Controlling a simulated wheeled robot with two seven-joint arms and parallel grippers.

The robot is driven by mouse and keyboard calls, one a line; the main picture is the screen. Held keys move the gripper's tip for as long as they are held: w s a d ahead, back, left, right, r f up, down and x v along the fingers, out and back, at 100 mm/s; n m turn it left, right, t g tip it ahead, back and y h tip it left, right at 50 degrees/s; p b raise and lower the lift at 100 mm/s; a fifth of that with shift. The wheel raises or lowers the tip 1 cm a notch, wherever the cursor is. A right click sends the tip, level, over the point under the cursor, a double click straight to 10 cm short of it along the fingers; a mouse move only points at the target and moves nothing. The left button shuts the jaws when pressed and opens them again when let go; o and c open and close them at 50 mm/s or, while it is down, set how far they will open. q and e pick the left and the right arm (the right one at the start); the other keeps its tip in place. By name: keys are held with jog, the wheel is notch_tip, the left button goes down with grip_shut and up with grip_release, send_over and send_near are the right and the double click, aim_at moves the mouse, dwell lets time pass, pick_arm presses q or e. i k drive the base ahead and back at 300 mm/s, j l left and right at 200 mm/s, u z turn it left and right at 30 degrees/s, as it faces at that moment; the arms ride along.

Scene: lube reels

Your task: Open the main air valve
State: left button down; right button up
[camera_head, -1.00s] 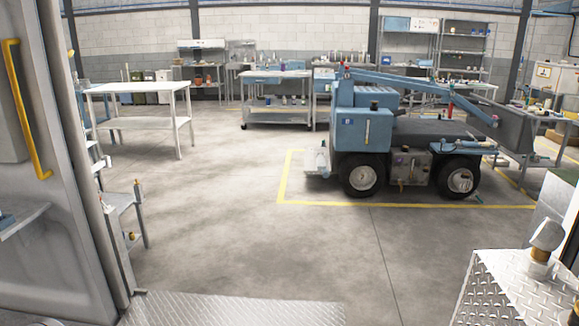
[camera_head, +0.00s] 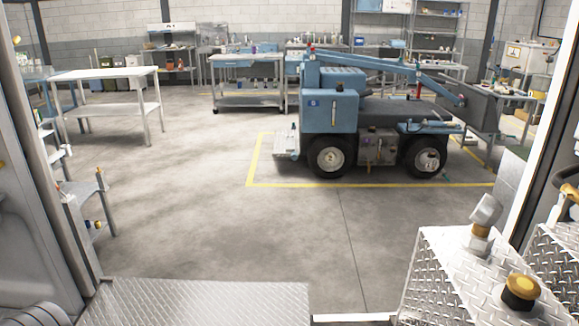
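Neither of my grippers shows in the head view. A knob with a yellow top and dark base (camera_head: 521,288) stands on a diamond-plate metal box (camera_head: 440,275) at the lower right. A fitting with a pale head and brass-coloured neck (camera_head: 483,222) stands upright behind it on the same box. I cannot tell whether either is the main air valve. No part is clearly marked as that valve.
A doorway with a diamond-plate step (camera_head: 205,303) opens onto clear concrete floor. A blue wheeled machine (camera_head: 333,110) stands inside a yellow floor line. A bare metal table (camera_head: 100,75) stands at the left, and a small stand (camera_head: 82,190) is near the left door frame.

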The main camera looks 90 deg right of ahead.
aim_at(554, 216)
jog(key=z, duration=4.35)
jog(key=i+j+z, duration=0.2)
jog(key=j, duration=0.2)
jog(key=i+j+z, duration=0.15)
jog(key=j, duration=0.2)
jog(key=j+z, duration=0.2)
jog(key=j, duration=0.2)
jog(key=i+j+z, duration=0.15)
jog(key=j, duration=0.3)
